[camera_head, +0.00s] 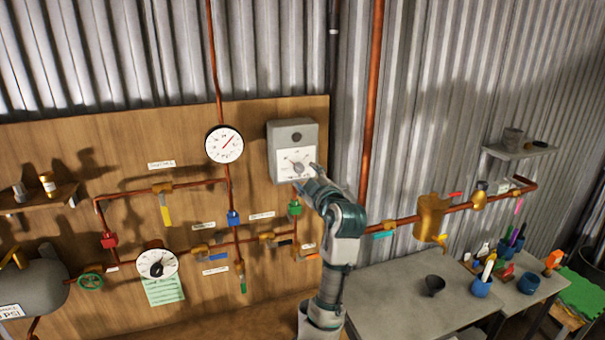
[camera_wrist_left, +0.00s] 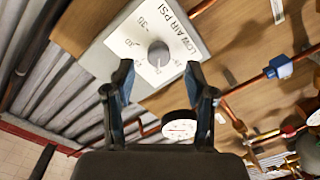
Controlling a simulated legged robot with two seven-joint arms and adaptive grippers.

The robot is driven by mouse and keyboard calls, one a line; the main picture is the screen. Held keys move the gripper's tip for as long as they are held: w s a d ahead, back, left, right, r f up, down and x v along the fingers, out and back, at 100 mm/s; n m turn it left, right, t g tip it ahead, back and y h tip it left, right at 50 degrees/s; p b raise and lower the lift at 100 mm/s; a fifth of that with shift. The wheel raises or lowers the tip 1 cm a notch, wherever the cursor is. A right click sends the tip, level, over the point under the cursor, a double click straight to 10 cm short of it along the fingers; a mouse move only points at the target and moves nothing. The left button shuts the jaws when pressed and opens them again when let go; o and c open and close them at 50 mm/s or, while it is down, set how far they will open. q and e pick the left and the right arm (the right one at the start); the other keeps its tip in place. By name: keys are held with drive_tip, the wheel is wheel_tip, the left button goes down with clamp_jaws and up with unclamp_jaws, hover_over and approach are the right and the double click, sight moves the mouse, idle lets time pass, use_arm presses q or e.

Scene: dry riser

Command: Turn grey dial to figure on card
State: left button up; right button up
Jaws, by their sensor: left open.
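The grey dial (camera_head: 298,167) sits on the white face of a grey box (camera_head: 309,130) on the wooden board. In the left wrist view the dial (camera_wrist_left: 158,54) is a round grey knob on a scale marked LOW AIR PSI. Its exact setting is too small to read. My left gripper (camera_head: 307,176) is open in front of the box's lower right. In the wrist view its fingertips (camera_wrist_left: 160,70) are either side of the dial, apparently short of touching it. A green card (camera_head: 164,290) hangs at lower left; its writing is unreadable. My right gripper is not in view.
A round gauge (camera_head: 224,144) is left of the box. A white dial with a black knob (camera_head: 157,264) is above the card. Copper pipes with coloured valves cross the board.

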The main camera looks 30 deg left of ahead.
use_arm(q)
drive_tip(key=v, duration=0.7)
